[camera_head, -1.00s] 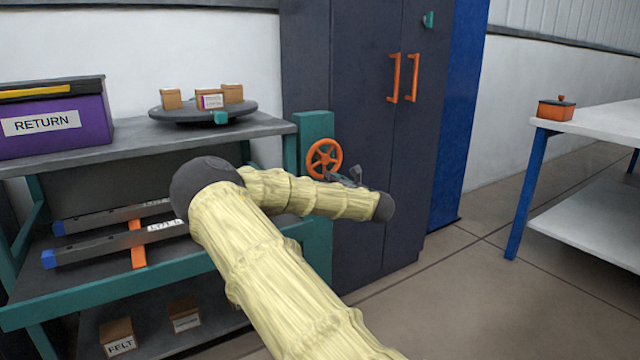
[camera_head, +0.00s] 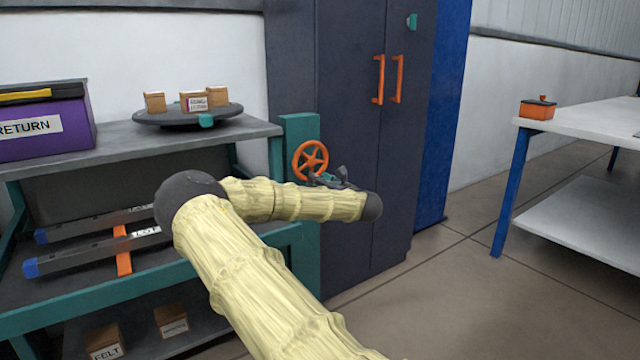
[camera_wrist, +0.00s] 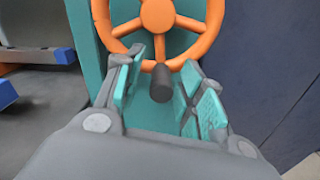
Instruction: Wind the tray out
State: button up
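The orange spoked handwheel (camera_head: 310,160) is on a teal post (camera_head: 298,130) at the right end of the bench; it also shows in the wrist view (camera_wrist: 133,27). Its dark knob (camera_wrist: 160,83) sticks out at the lower rim. My gripper (camera_wrist: 160,95) is open, with one teal-padded finger on each side of the knob and visible gaps between. In the head view my gripper (camera_head: 330,178) is small, at the wheel's lower right, partly hidden by my arm. I cannot make out a tray for certain; my arm covers part of the bench's middle.
Two grey bars (camera_head: 85,254) with blue ends lie across an orange strip on the middle shelf. A round dark turntable (camera_head: 160,117) with small boxes and a purple RETURN bin (camera_head: 45,145) stand on top. A dark cabinet (camera_head: 345,200) stands close behind the wheel. Floor is clear towards the white table (camera_head: 580,122).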

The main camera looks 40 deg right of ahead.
jog(key=s+a, duration=0.2)
jog(key=s, duration=0.9)
jog(key=shift+s, duration=0.4)
jog(key=shift+a+f, duration=0.1)
